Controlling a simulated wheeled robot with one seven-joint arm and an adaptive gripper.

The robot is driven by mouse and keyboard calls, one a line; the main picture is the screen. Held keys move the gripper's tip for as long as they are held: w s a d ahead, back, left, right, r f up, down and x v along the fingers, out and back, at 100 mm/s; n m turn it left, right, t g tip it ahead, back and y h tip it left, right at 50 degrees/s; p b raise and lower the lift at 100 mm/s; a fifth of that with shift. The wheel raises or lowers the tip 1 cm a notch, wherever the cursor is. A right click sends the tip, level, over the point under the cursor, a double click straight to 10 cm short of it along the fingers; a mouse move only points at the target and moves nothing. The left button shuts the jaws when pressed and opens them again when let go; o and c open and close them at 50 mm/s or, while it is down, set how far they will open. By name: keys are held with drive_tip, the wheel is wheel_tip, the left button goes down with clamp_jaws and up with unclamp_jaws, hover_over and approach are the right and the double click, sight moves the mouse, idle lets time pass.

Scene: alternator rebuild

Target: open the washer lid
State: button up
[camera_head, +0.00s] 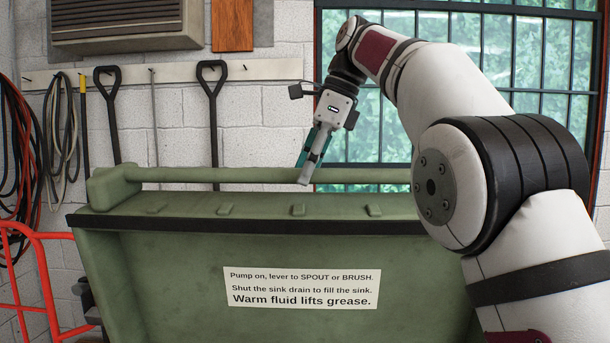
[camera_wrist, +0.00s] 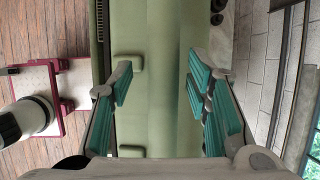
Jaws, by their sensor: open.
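The green washer (camera_head: 160,270) fills the lower middle of the head view, its panel carrying a white instruction label (camera_head: 301,287). A dark strip runs along the panel's upper edge. Behind it, a green ledge with several small raised tabs (camera_head: 298,210) leads back to a long rounded green bar (camera_head: 230,175). I cannot tell exactly where the lid's edges lie. My gripper (camera_head: 306,174) points down at the bar, its tip overlapping it in the picture. In the wrist view the open, empty fingers (camera_wrist: 160,72) have green washer surface between them; contact is unclear.
A red tubular frame (camera_head: 40,260) stands at the left. Coiled hoses (camera_head: 62,125) and dark-handled tools (camera_head: 212,110) hang on the white wall behind. A window (camera_head: 480,60) is behind my arm. In the wrist view, a dark red frame (camera_wrist: 55,70) lies left of the washer.

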drive_tip(key=shift+d+r, duration=0.2)
drive_tip(key=shift+r, duration=0.2)
hover_over(378, 207)
drive_tip(key=shift+w+a, duration=0.1)
drive_tip(key=shift+r, duration=0.1)
idle(0.4)
